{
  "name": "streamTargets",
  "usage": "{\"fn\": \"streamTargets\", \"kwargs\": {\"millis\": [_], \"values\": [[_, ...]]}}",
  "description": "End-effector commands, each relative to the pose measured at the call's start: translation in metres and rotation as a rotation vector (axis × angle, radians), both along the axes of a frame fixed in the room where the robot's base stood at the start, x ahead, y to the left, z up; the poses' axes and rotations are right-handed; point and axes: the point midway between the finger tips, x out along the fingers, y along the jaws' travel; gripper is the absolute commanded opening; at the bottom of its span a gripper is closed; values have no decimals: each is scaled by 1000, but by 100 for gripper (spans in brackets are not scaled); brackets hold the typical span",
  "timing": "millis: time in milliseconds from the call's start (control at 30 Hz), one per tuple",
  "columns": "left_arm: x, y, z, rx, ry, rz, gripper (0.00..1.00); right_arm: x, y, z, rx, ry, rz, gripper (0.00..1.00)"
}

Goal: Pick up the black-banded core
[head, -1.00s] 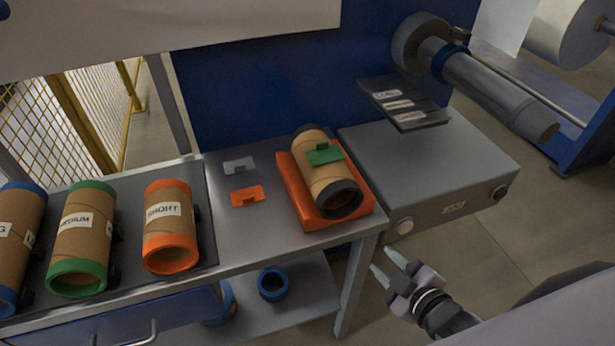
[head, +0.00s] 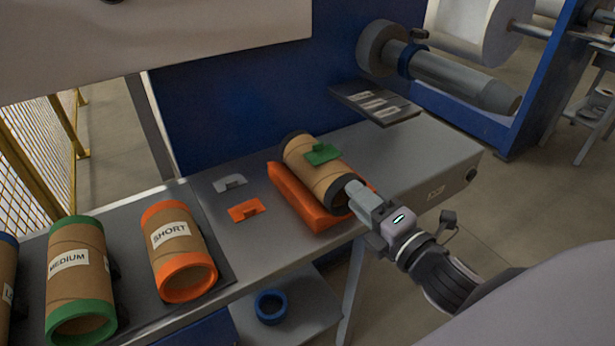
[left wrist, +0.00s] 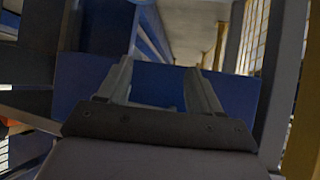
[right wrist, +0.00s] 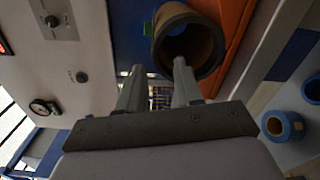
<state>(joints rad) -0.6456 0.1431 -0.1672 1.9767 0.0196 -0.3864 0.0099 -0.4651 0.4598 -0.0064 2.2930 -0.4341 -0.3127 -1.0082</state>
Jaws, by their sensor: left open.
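The black-banded core (head: 318,172) is a brown cardboard tube with black bands at both ends. It lies on an orange cradle (head: 290,203) on the bench, with a green clip (head: 322,154) on top. My right gripper (head: 358,193) is at the core's near end, overlapping its black rim. In the right wrist view the core's open end (right wrist: 190,45) is beyond the fingers (right wrist: 160,75), which are partly apart; one fingertip overlaps the bore. Contact cannot be told. My left gripper (left wrist: 160,80) is open and empty; the head view does not show it.
Cores with green (head: 80,275) and orange (head: 180,250) bands lie on the left of the bench. Grey (head: 230,183) and orange (head: 246,210) clips lie beside the cradle. A blue ring (head: 271,306) is on the lower shelf.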

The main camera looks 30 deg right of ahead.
Motion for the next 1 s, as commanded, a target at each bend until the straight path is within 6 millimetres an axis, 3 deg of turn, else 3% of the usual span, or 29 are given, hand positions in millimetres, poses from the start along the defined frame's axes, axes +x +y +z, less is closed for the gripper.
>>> {"fn": "streamTargets", "kwargs": {"millis": [533, 1000], "values": [[1, 0, 2, 0, -3, -2, 65, 25, 1, 6, -50, -24, 3, 35], [0, 1, 4, 4, -4, 0, 65, 71, 4, 2, -48, -23, 4, 35]]}}
